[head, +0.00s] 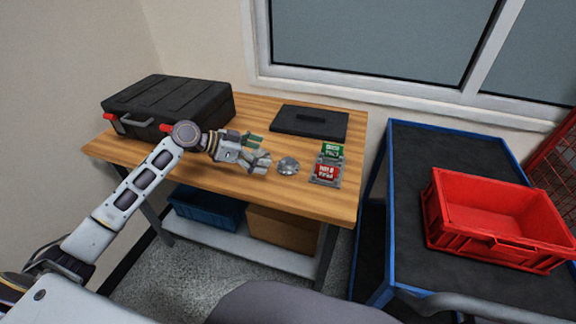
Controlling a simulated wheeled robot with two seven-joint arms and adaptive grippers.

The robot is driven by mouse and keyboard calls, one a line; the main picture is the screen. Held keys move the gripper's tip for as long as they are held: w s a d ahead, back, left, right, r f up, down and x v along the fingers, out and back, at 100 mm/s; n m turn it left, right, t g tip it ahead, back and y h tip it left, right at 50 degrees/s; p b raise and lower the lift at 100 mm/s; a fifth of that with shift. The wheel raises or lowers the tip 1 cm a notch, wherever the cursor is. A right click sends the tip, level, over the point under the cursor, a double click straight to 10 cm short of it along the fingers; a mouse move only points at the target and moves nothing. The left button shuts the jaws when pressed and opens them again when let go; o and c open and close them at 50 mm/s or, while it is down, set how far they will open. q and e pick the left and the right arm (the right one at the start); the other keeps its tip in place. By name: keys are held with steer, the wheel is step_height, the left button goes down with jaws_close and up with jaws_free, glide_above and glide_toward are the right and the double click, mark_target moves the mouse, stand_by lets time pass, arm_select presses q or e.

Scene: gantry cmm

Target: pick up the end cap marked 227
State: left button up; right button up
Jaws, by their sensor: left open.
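A round silver metal piece (288,166), which looks like an end cap, lies on the wooden workbench (200,176) right of my left gripper. Any number on it is too small to read. My left gripper (259,153) is open, just left of the round piece and apart from it in the picture. Its height above the bench is hard to judge. The grey and greenish shapes at its fingers are too small to separate clearly. My right gripper is not in view.
A black case (170,100) stands at the bench's back left. A flat black item (309,122) lies at the back. A grey holder with a green label (333,150) and a red label (327,172) sits right. A red crate (480,243) stands on the blue-edged cart (425,150).

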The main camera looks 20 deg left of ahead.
mark_target(287, 161)
arm_select(q)
steer(key=shift+x, duration=1.65)
steer(key=shift+s+x, duration=0.2)
steer(key=shift+x, duration=2.45)
steer(key=shift+d, duration=0.1)
steer(key=c, duration=1.3)
